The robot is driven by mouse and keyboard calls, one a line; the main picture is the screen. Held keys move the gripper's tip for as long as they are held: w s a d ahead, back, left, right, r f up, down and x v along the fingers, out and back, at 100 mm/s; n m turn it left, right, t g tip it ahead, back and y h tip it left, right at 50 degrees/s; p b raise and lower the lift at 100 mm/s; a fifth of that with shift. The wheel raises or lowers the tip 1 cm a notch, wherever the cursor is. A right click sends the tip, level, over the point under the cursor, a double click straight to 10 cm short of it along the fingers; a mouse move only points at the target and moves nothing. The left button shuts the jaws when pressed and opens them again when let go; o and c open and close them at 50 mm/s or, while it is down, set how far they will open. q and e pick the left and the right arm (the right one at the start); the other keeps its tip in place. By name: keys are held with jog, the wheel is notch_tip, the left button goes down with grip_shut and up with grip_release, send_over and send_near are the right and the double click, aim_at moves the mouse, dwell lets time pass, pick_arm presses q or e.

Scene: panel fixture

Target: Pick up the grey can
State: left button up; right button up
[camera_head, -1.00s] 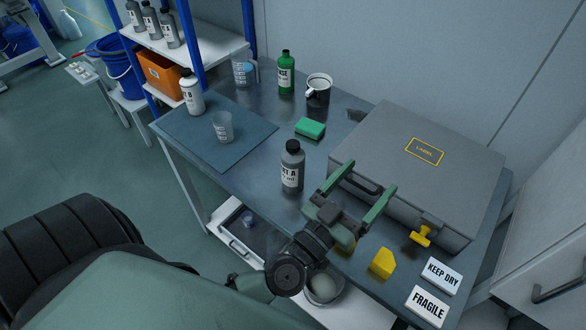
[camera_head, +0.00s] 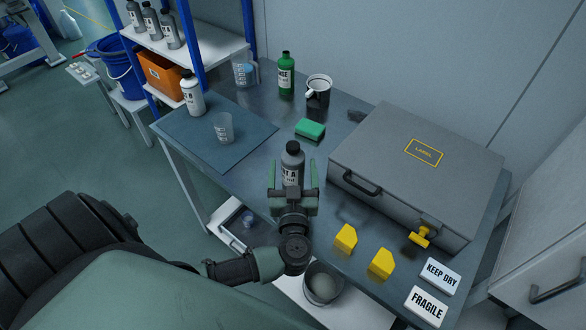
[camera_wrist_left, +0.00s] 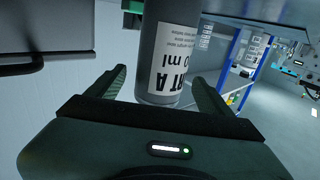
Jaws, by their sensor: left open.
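The grey can (camera_head: 291,158) is a grey bottle-shaped container with a dark cap and a white label. It stands upright near the front edge of the table. My left gripper (camera_head: 292,174) is open at its near side, one finger to the left and one to the right of its lower part. In the left wrist view the can (camera_wrist_left: 165,50) shows between the open fingers of the gripper (camera_wrist_left: 160,85), its cap out of frame. I cannot tell whether a finger touches it. My right gripper is not in view.
A grey case (camera_head: 400,150) stands right of the can, with yellow blocks (camera_head: 345,238) in front. A green sponge (camera_head: 310,128) lies behind the can. A clear beaker (camera_head: 223,127) and a white bottle (camera_head: 192,92) stand on the blue mat (camera_head: 195,140) to the left.

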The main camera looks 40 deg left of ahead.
pick_arm(q)
jog(key=shift+x, duration=1.1)
grip_shut()
jog(key=shift+r, duration=0.1)
